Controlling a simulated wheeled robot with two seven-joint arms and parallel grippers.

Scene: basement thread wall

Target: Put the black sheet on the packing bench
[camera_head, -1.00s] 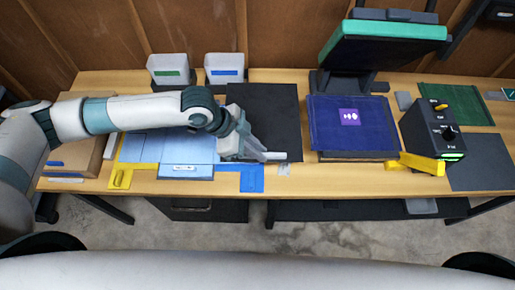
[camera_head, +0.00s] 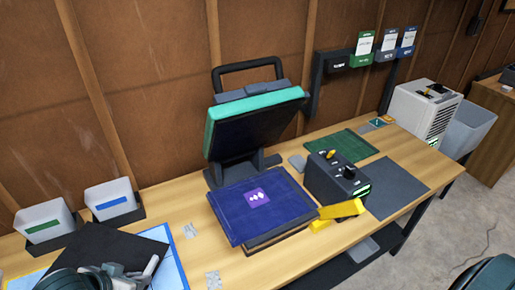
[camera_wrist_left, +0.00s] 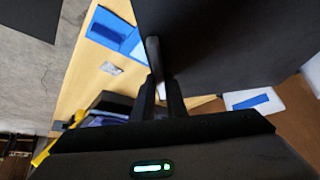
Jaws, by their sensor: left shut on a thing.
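The black sheet (camera_head: 105,248) is at the lower left of the head view, tilted and raised over the bench. My left gripper (camera_head: 147,270) is at its right edge, with part of the arm covering the sheet's lower side. In the left wrist view the sheet (camera_wrist_left: 235,45) fills the upper right, and the gripper's fingers (camera_wrist_left: 163,88) are shut on its edge. A second wooden bench (camera_head: 490,125) stands at the far right, mostly cut off; I cannot tell whether it is the packing bench. My right gripper is not in view.
On the long wooden table (camera_head: 190,262) stand the open heat press (camera_head: 250,125), a black control box (camera_head: 338,180) with a yellow piece (camera_head: 340,210), a green mat (camera_head: 343,146) and a dark grey mat (camera_head: 398,187). Two white bins (camera_head: 110,197) stand behind the sheet. Grey floor lies at right.

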